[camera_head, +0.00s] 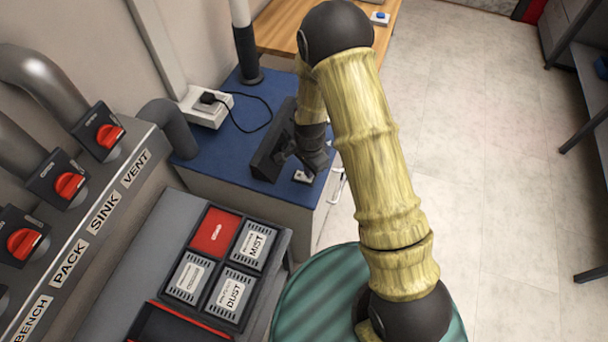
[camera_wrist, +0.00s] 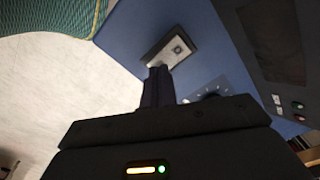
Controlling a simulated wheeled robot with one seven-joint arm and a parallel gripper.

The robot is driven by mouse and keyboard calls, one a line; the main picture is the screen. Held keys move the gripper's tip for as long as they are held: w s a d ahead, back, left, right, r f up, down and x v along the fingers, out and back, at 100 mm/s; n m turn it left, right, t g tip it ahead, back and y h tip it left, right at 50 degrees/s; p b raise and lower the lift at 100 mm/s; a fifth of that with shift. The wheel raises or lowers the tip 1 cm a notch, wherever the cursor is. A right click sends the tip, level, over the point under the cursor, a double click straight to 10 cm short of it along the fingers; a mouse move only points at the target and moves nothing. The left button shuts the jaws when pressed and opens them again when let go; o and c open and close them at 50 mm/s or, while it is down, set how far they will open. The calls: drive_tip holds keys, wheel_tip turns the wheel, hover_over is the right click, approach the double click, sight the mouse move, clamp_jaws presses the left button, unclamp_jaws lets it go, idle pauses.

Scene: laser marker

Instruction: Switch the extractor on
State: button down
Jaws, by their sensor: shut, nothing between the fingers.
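My gripper (camera_head: 318,162) is shut and empty, pointing down over the front corner of the blue-topped table. In the wrist view its closed fingers (camera_wrist: 158,72) overlap the near edge of a small box (camera_wrist: 172,50) with a pale face and a dark round mark. I cannot tell whether they touch it. The small pale box also shows just below the gripper in the head view (camera_head: 303,177). No label for the extractor is readable on it. Red rotary switches (camera_head: 70,185) sit on the grey duct at left, above the labels BENCH, PACK, SINK and VENT.
A dark device (camera_head: 268,145) stands on the blue table (camera_head: 225,160), close left of my gripper. A white socket box (camera_head: 207,106) with a black cable lies behind it. A case with MIST and DUST cartridges (camera_head: 232,295) is at front left.

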drive_tip(key=shift+f+b, duration=0.4)
drive_tip(key=shift+f, duration=0.2)
idle(0.3)
drive_tip(key=shift+r+p, duration=2.75)
drive_tip(key=shift+r, duration=0.8)
drive_tip(key=s+d+r+n+t, duration=0.1)
drive_tip(key=s+d+r+n, duration=0.4)
drive_tip(key=r, duration=0.6)
drive_tip(key=s+d+r+n+t, duration=0.1)
drive_tip(key=s+d+r+n, duration=0.4)
drive_tip(key=r, duration=0.5)
drive_tip(key=s+d, duration=0.2)
drive_tip(key=d, duration=0.1)
drive_tip(key=shift+s+d+r+t, duration=0.25)
drive_tip(key=shift+d+r+t, duration=0.05)
drive_tip(key=shift+r, duration=0.05)
